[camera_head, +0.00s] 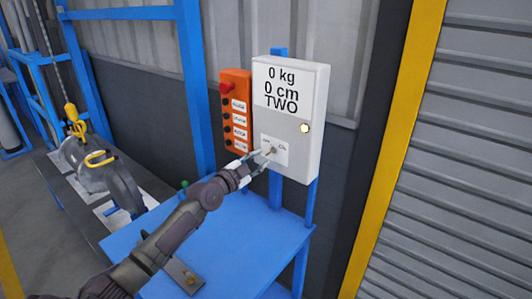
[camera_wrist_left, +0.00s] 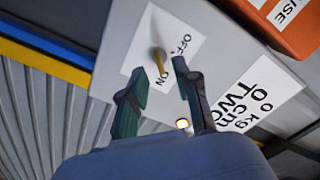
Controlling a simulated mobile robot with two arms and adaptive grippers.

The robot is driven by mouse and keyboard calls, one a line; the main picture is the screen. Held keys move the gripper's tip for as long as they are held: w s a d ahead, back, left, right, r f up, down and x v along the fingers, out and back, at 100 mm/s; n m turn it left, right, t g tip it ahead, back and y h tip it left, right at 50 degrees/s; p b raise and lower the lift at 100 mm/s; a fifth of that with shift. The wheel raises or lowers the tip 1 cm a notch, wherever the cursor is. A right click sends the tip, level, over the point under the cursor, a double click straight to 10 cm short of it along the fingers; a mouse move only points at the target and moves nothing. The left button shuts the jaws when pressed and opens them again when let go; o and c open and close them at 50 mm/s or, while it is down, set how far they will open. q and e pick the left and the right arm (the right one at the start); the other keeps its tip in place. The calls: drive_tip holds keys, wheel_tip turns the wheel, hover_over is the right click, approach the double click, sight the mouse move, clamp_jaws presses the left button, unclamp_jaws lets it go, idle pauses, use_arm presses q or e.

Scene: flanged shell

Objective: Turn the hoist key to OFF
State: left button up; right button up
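The hoist key (camera_head: 270,151) is a small brass key on a white OFF/ON label (camera_head: 281,149) low on the front of a pale grey control box (camera_head: 314,85). In the left wrist view the key (camera_wrist_left: 159,62) stands out from the label, near the printed words OFF and ON; I cannot tell for sure which it points to. My left gripper (camera_head: 260,160) is at the label. In the wrist view its two fingers (camera_wrist_left: 160,70) are apart, one on each side of the key, with gaps visible. My right gripper is not in view.
The box display reads 0 kg, 0 cm, TWO, and a lamp (camera_head: 304,128) glows beside it. An orange button panel (camera_head: 236,110) with a red knob is left of the box. A blue table (camera_head: 245,235) is below. Grey flanged parts and a yellow hook (camera_head: 76,122) are at left.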

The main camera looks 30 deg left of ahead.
sight(271, 152)
use_arm(q)
drive_tip(key=w, duration=0.3)
drive_tip(key=shift+w+d, duration=0.15)
drive_tip(key=shift+w, duration=0.2)
clamp_jaws()
